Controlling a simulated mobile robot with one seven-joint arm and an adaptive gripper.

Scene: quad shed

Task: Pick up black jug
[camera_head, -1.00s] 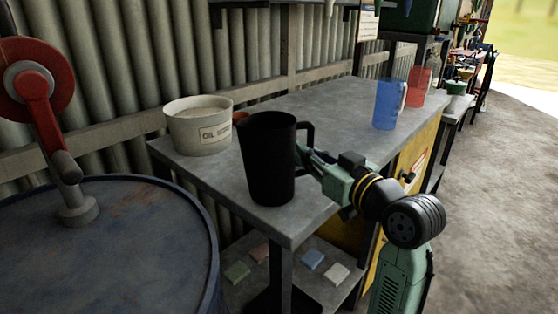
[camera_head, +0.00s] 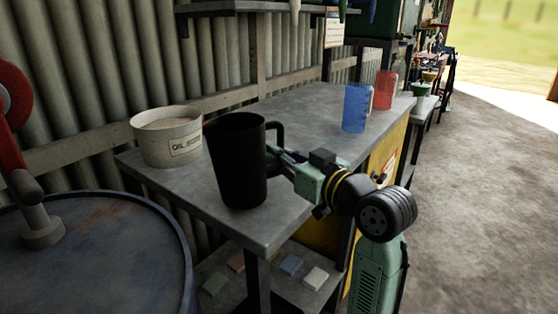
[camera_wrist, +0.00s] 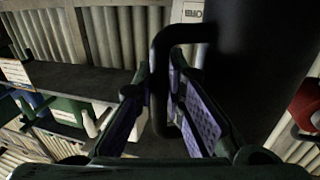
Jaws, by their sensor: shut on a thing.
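The black jug (camera_head: 238,165) is upright with a slight tilt, at the front of the grey workbench (camera_head: 290,125) in the head view. Its handle points right, toward my gripper (camera_head: 283,160). In the wrist view the jug (camera_wrist: 245,75) fills the right side, and its handle (camera_wrist: 160,80) passes between the two purple-padded fingers of my gripper (camera_wrist: 165,110). My gripper is shut on the handle. I cannot tell for sure whether the jug's base touches the bench top.
A white oil bucket (camera_head: 165,138) stands left of the jug. A blue jug (camera_head: 355,108) and a red jug (camera_head: 384,90) stand toward the bench's far right end. A blue drum (camera_head: 90,255) is at the lower left. Open floor (camera_head: 470,200) lies to the right.

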